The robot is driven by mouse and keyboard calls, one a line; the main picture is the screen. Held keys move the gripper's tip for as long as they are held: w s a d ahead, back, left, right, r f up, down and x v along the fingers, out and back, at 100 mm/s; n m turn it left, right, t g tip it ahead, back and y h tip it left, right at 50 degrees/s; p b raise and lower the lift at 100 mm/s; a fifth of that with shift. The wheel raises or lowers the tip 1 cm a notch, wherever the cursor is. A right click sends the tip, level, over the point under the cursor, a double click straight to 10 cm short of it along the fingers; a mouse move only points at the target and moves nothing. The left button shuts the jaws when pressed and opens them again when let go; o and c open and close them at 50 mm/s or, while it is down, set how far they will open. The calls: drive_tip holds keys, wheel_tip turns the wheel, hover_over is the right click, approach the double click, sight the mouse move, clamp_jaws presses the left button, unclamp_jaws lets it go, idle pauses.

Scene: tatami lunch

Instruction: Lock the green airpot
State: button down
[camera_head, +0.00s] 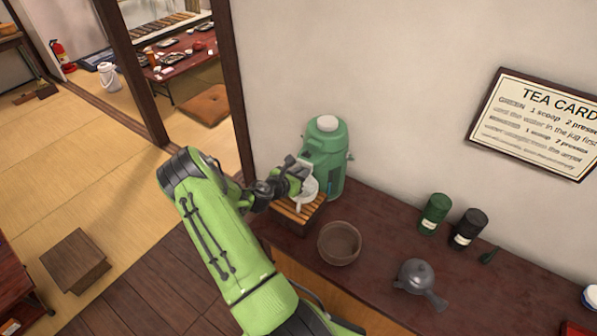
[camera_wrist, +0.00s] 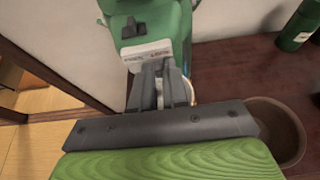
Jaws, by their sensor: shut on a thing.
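The green airpot (camera_head: 325,150) stands upright on the dark counter against the wall, with a white button on top. Its green body fills the top of the wrist view (camera_wrist: 176,22), where a small black tab (camera_wrist: 132,28) and a white label with small print (camera_wrist: 146,52) show on its front. My gripper (camera_head: 300,178) is in front of the airpot at spout height. In the wrist view its fingers (camera_wrist: 160,72) are shut on a narrow pale part, seemingly the white jug's handle. The white jug (camera_head: 308,192) is below the spout; my fingers partly hide it.
A slatted wooden stand (camera_head: 298,213) is under the jug. A brown bowl (camera_head: 339,244), a grey teapot (camera_head: 416,277), a green canister (camera_head: 433,214) and a black canister (camera_head: 467,229) stand to the right. A wooden post (camera_head: 236,90) rises to the left.

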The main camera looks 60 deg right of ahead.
drive_tip(key=shift+w, duration=0.15)
drive_tip(key=c, duration=1.4)
unclamp_jaws()
drive_tip(key=shift+w, duration=0.15)
drive_tip(key=shift+c, duration=0.2)
drive_tip(key=o, duration=0.3)
drive_tip(key=shift+d, duration=0.15)
drive_tip(key=v, duration=1.5)
drive_tip(key=shift+a, duration=0.45)
drive_tip(key=w+a+r+m+t+y, duration=0.1)
drive_tip(key=a+r+m+t+y, duration=0.2)
drive_tip(key=a, duration=0.4)
drive_tip(key=a+r+m+y, duration=0.3)
drive_tip(key=a+r+m, duration=0.1)
drive_tip(key=a+m, duration=0.2)
drive_tip(key=w+a+r+m+t+y, duration=0.1)
drive_tip(key=a+r+m+t+y, duration=0.2)
drive_tip(key=a, duration=0.4)
drive_tip(key=s+a+r+m+y, duration=0.1)
drive_tip(key=s+a+r, duration=0.2)
drive_tip(key=a, duration=0.1)
drive_tip(key=s+a+r+m+t+y, duration=0.1)
drive_tip(key=s+a+r, duration=0.2)
drive_tip(key=a, duration=0.1)
drive_tip(key=s+a+r+m+y, duration=0.2)
drive_tip(key=s+a+r, duration=0.1)
drive_tip(key=a, duration=0.2)
drive_tip(key=shift+s+r+t, duration=0.1)
drive_tip(key=shift+r+t, duration=0.1)
drive_tip(key=shift+t, duration=0.1)
